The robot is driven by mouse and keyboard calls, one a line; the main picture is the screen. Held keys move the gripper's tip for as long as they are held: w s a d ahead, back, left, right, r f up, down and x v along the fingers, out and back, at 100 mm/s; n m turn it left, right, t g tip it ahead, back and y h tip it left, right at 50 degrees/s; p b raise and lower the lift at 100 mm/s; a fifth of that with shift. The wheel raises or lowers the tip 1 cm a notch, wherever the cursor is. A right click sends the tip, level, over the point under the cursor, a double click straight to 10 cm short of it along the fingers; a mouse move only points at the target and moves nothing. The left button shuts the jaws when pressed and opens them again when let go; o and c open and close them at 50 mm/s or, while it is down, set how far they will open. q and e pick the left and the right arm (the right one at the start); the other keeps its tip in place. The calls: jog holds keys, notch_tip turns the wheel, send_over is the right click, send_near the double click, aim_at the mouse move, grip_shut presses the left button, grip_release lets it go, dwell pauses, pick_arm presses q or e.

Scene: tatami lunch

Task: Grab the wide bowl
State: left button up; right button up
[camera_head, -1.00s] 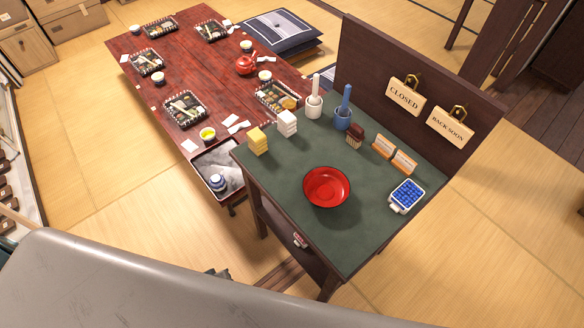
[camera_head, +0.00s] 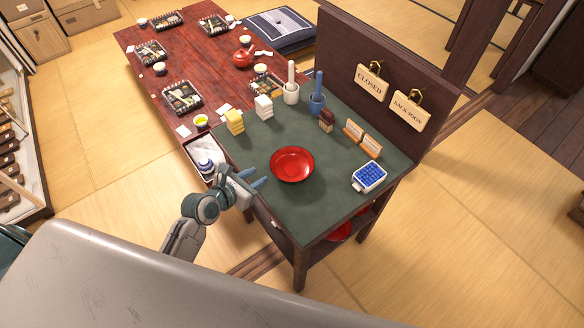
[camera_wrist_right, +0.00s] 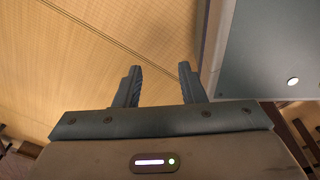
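A wide red bowl (camera_head: 292,164) stands upright on the dark green top of a wooden stand (camera_head: 345,180), near its middle. My left gripper (camera_head: 259,176) is at the stand's left edge, left of the bowl and apart from it. Its two blue-grey fingers are spread with nothing between them, and they point toward the bowl. My right gripper (camera_wrist_right: 158,70) shows in the right wrist view with its fingers apart and empty above the tatami floor; it is not seen in the head view.
Yellow blocks (camera_head: 234,121), white blocks (camera_head: 264,107), two mortars with pestles, a brush, small signs and a blue-filled tray (camera_head: 369,176) stand around the bowl. A panel (camera_head: 390,75) rises behind. Red dishes (camera_head: 341,233) sit on a lower shelf. The green top's front is clear.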

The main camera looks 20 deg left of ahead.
aim_at(274, 156)
pick_arm(q)
jog(key=w+n, duration=0.1)
jog(key=n, duration=0.2)
jog(key=shift+w+a+t, duration=0.3)
jog(key=shift+w+t, duration=0.05)
jog(key=shift+t, duration=0.05)
jog(key=shift+w+n, duration=0.35)
jog(key=shift+n, duration=0.05)
jog(key=x, duration=0.5)
jog(key=shift+w, duration=0.15)
jog(key=x, duration=0.5)
jog(key=shift+w+a+f, duration=0.2)
jog(key=shift+a, duration=0.1)
jog(key=shift+s+r, duration=0.1)
grip_shut()
